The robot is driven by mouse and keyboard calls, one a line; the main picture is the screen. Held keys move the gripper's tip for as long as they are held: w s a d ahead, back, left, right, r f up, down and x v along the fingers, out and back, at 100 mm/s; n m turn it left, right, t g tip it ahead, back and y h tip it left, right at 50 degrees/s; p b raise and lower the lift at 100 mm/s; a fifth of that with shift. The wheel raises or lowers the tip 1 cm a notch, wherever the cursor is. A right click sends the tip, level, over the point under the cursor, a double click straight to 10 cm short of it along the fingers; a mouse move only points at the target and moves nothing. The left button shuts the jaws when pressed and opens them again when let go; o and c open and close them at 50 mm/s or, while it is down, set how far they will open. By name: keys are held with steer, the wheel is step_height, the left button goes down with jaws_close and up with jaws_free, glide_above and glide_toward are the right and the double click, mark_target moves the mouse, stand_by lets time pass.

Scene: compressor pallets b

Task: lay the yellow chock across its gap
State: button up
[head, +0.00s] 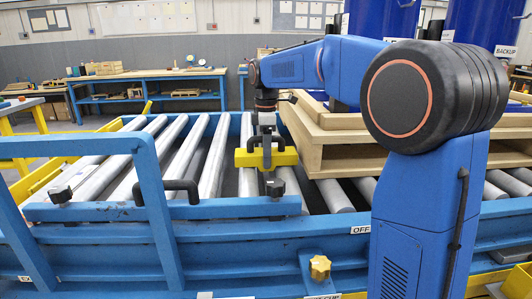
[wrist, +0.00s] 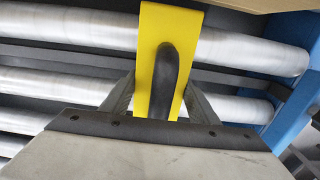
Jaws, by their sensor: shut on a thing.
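The yellow chock (head: 286,158) is level in the head view, above the grey rollers and crosswise to them. My gripper (head: 266,142) points straight down and is shut on the chock's dark handle. In the wrist view the chock (wrist: 150,28) shows between my gripper's fingers (wrist: 158,98), with its dark arched handle (wrist: 167,75) rising toward the camera. The chock's long side runs across the rollers there too. I cannot tell whether its underside touches the rollers. The chock and my gripper hide part of the gap below.
Wooden pallets (head: 325,150) with blue tanks (head: 375,20) stand close to the right of the chock. A blue guard frame (head: 75,148) and a blue bar with a black handle (head: 182,186) are in front. Bare rollers (head: 175,165) lie to the left. Workbenches line the back.

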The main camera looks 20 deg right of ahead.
steer(key=shift+f, duration=0.1)
steer(key=o, duration=1.4)
steer(key=shift+c, duration=0.2)
